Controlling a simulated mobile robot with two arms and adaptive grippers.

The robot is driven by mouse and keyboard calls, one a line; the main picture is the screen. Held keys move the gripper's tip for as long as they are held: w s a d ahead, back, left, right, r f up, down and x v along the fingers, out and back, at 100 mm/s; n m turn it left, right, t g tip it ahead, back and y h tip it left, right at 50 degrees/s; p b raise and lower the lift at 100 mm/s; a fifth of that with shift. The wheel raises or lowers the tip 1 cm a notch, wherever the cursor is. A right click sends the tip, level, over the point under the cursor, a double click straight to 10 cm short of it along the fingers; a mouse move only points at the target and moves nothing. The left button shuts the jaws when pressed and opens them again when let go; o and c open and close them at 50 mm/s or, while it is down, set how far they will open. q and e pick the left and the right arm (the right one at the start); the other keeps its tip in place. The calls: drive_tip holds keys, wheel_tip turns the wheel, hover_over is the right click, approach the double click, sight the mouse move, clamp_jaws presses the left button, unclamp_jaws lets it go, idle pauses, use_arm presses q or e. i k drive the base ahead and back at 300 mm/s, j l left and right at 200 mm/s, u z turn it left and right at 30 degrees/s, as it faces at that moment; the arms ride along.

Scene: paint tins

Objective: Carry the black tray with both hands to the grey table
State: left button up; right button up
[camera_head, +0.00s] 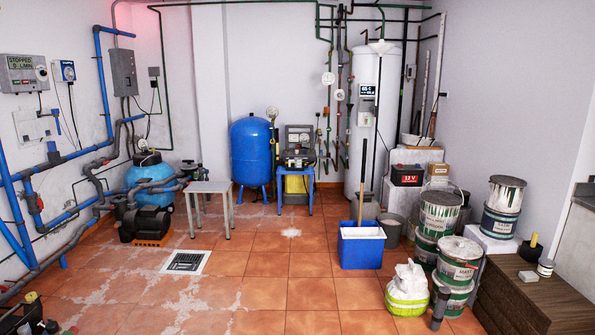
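A small table with a pale grey-beige top (208,187) and grey metal legs stands on the tiled floor, left of centre, near the back. Its top looks bare. I see no thing that I can clearly identify as the black tray. A dark object (18,318) with small orange and blue bits is cut off at the lower left corner; I cannot tell what it is.
A blue bin (361,249) stands right of centre. A white and green sack (408,289) and stacked paint tins (458,259) stand near a brown wooden bench (530,298). Blue pipes and a pump (146,222) line the left. The middle floor is open around a drain grate (187,262).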

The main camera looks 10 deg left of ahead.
sight(205, 185)
drive_tip(key=i+l+u, duration=0.1)
drive_tip(key=i, duration=0.4)
drive_tip(key=i+l+u, duration=0.1)
drive_tip(key=i+l, duration=0.15)
drive_tip(key=i, duration=0.2)
drive_tip(key=i+l+u, duration=0.1)
drive_tip(key=i+l, duration=0.15)
drive_tip(key=i, duration=0.25)
drive_tip(key=i+l+u, duration=0.1)
drive_tip(key=i+l, duration=0.15)
drive_tip(key=i, duration=0.2)
drive_tip(key=i+u, duration=0.15)
drive_tip(key=i, duration=0.5)
drive_tip(key=i+u, duration=0.2)
drive_tip(key=i, duration=0.45)
drive_tip(key=i+l+u, duration=0.15)
drive_tip(key=i, duration=0.5)
drive_tip(key=i+l+u, duration=0.1)
drive_tip(key=i+u, duration=0.15)
drive_tip(key=i, duration=1.9)
